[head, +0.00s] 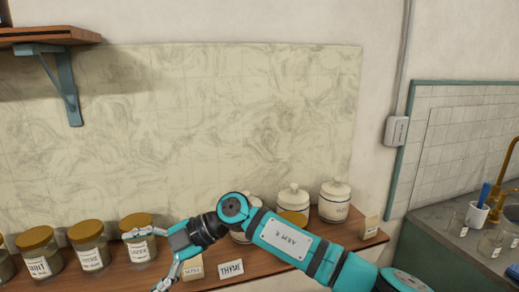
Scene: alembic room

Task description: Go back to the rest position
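My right arm reaches in from the lower right, and its teal gripper (141,262) points left above the wooden counter. Its two fingers are spread wide, one in front of a glass jar with a brown lid (137,220) and the other lower, near the counter's front. I see nothing gripped between them. Whether the upper finger touches the jar cannot be told. My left gripper is not in view.
More lidded glass jars (90,256) stand at left. Labels reading THYME (231,268) lie near my gripper. White canisters (334,201) stand behind my arm, partly hidden. A wall shelf (45,35) hangs upper left. A sink area with glasses (490,243) is at right.

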